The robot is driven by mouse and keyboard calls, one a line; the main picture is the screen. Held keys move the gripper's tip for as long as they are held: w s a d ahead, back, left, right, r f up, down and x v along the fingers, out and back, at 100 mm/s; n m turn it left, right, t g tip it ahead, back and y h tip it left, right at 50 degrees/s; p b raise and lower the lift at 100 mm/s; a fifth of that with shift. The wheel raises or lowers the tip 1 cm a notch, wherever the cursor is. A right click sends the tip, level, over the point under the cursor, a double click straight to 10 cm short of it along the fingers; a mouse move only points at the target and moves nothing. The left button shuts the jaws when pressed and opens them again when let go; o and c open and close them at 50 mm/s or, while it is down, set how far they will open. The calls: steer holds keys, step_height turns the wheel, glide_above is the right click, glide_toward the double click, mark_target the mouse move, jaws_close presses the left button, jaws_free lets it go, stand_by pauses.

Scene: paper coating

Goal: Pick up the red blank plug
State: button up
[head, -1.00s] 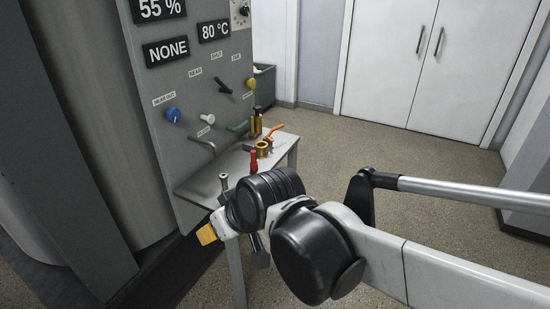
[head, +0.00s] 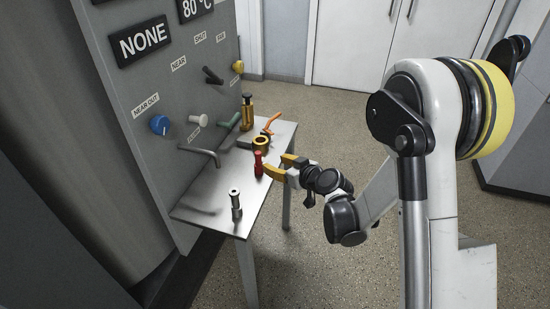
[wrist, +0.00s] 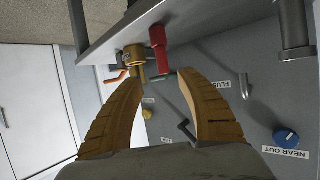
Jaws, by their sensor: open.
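The red blank plug (head: 258,163) stands upright on the small grey table (head: 205,203), near its right edge. My gripper (head: 276,168) is beside the plug on its right, with yellow fingers pointing at it. In the wrist view the plug (wrist: 158,48) appears beyond the open fingertips (wrist: 165,82), near the middle between them. The fingers are apart and hold nothing. I cannot tell whether a fingertip touches the plug.
A brass valve (head: 247,112) stands farther back. A steel cylinder (head: 236,205) stands at the front. The panel (head: 130,90) with knobs and levers rises at the left.

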mark_target(260, 157)
steer(key=b+x, duration=0.1)
steer(key=x, duration=0.4)
steer(key=shift+a+f, duration=0.1)
steer(key=b+x, duration=0.2)
steer(key=x, duration=0.1)
steer(key=b+x, duration=0.1)
steer(key=x, duration=0.1)
steer(key=shift+w+a+r, duration=0.1)
steer(key=shift+a+r, duration=0.15)
steer(key=shift+a, duration=0.05)
jaws_close()
